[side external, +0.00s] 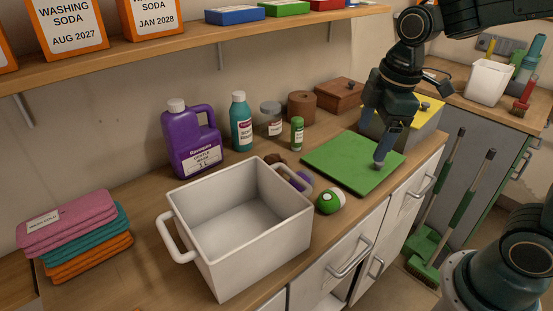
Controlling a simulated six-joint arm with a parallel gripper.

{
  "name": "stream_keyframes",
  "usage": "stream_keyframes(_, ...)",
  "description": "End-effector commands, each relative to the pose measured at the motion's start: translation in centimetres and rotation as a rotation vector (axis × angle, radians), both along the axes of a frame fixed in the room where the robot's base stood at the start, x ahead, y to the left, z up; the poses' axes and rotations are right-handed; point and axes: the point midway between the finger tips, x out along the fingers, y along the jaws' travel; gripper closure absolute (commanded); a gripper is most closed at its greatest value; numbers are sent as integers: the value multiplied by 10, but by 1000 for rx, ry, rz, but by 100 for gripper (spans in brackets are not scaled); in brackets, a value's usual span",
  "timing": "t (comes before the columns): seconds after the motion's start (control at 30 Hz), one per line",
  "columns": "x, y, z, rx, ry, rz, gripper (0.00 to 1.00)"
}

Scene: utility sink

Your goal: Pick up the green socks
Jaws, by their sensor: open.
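The green socks (330,201) are a rolled ball, green with white, lying on the wooden counter just right of the white bin near the front edge. My gripper (379,164) points down over the green mat (338,170), up and to the right of the socks and apart from them. It is open, and I see nothing between its fingers. Whether its tips touch the mat, I cannot tell. A purple rolled item (302,181) and a brown one (275,160) lie behind the bin's right rim, partly hidden by it.
The empty white bin (196,253) with handles stands beside the green socks. A purple jug (190,142), teal bottle (241,124), small green bottle (297,134) and jars line the wall. Folded cloths (75,235) are at left. A yellow-topped box (425,112) stands behind my gripper.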

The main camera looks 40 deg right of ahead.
Motion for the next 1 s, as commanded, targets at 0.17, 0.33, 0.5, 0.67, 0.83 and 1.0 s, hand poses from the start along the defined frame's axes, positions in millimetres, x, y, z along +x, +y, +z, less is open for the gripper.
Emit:
stream_keyframes(0.17,28,3,-23,-31,75,208,23)
stream_keyframes(0.33,50,5,-45,-47,131,389,23)
stream_keyframes(0.5,62,7,-61,-53,165,508,23)
stream_keyframes(0.67,66,7,-66,-54,175,548,23)
stream_keyframes(0.83,66,7,-67,-54,175,550,23)
stream_keyframes(1.0,66,7,-76,-53,178,549,23)
